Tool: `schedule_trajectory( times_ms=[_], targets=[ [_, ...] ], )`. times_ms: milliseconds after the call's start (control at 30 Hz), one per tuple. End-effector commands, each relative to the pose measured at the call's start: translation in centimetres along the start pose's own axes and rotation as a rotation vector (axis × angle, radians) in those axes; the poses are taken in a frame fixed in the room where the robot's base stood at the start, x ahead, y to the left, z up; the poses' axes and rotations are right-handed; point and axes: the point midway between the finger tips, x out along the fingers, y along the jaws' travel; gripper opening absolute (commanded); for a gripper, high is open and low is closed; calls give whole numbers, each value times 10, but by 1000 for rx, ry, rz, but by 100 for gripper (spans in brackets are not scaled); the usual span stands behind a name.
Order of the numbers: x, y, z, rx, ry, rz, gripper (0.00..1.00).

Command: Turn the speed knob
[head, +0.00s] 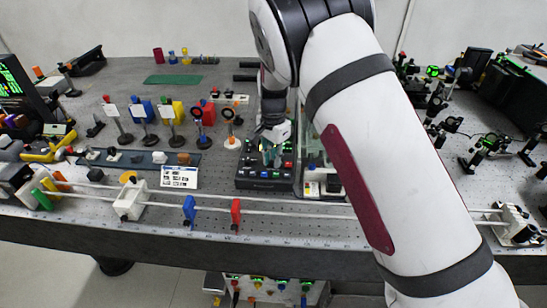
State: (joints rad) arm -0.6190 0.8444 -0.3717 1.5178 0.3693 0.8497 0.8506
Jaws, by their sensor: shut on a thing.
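A dark control box (262,186) with a row of knobs and small coloured parts sits on the perforated bench, left of my white arm. My gripper (271,160) points down over the box, its fingertips at the back part of the panel. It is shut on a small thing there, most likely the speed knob. The fingers hide the knob, so its shape and angle do not show.
A rail with a blue holder (189,209) and a red holder (235,212) runs along the bench's front. Posts with cards and an orange ring mount (229,120) stand left of the gripper. A green mat (173,79) lies at the back.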

Motion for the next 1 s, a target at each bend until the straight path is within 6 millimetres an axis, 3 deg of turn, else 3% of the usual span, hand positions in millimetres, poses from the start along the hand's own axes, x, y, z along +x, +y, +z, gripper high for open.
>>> schedule_trajectory(
  times_ms=[600,1000],
  targets=[
    [0,-1,-1,-454,0,-4,0],
    [0,-1,0,-612,0,-3,0]
  ],
)
